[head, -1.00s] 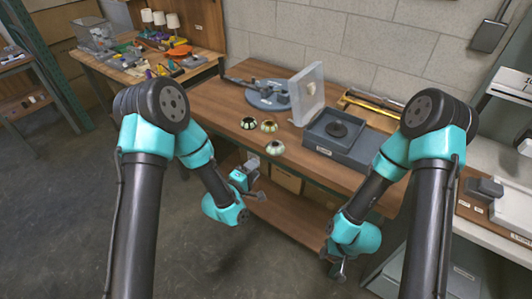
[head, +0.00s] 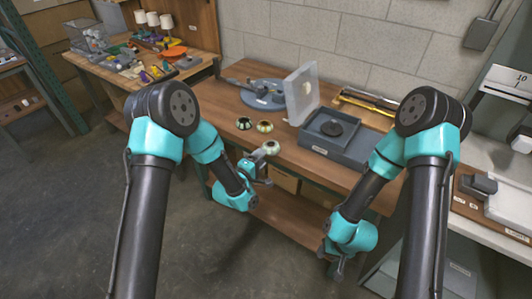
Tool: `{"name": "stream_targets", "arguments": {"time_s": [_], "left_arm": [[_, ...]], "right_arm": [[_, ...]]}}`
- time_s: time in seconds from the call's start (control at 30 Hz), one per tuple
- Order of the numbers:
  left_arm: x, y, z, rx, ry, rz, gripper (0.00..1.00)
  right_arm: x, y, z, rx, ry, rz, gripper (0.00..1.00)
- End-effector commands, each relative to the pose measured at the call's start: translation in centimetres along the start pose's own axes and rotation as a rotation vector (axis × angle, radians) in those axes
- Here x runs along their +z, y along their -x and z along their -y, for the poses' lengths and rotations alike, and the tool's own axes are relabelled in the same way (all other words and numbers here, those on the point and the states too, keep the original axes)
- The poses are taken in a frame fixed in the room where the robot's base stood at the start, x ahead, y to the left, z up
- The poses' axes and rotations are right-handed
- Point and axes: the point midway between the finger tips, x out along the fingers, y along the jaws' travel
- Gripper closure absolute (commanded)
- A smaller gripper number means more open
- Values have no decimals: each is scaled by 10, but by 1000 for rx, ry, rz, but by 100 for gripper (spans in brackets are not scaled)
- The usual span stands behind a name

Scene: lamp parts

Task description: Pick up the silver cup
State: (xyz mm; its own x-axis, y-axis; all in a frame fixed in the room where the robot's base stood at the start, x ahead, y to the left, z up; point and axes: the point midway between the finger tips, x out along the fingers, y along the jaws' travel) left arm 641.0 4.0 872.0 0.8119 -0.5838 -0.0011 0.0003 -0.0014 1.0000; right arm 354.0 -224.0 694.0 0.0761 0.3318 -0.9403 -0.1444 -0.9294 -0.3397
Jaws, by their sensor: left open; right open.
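Three small round cups sit near the left front of the wooden table. The nearest, a pale silvery one (head: 270,147), is at the table's front edge; its metal is too small to tell for sure. A dark-sided cup (head: 243,123) and a brownish-gold cup (head: 265,126) sit behind it. My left gripper (head: 262,164) is open, just below and in front of the pale cup in the picture; I cannot tell whether it touches. My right gripper (head: 338,268) is open and empty, low in front of the table.
A grey box with a tray (head: 345,145) and a clear upright lid (head: 301,94) stand right of the cups. A round blue-grey base (head: 263,95) lies behind them. Another bench (head: 140,60) with lamps and tools stands at left. The table's front edge lies by my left gripper.

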Motion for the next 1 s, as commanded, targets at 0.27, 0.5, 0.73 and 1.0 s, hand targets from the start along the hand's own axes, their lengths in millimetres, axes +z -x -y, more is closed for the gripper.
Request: {"name": "stream_targets", "arguments": {"time_s": [0.27,0.5,0.73,1.0], "left_arm": [[1,-29,0,1,1,1,53],[0,-37,0,1,2,0,53],[0,-37,0,1,1,0,54],[0,-37,0,1,1,0,67]], "right_arm": [[0,0,0,0,0,0,57],[0,0,0,0,0,0,57],[0,0,0,0,0,0,57],[0,0,0,0,0,0,57]]}}
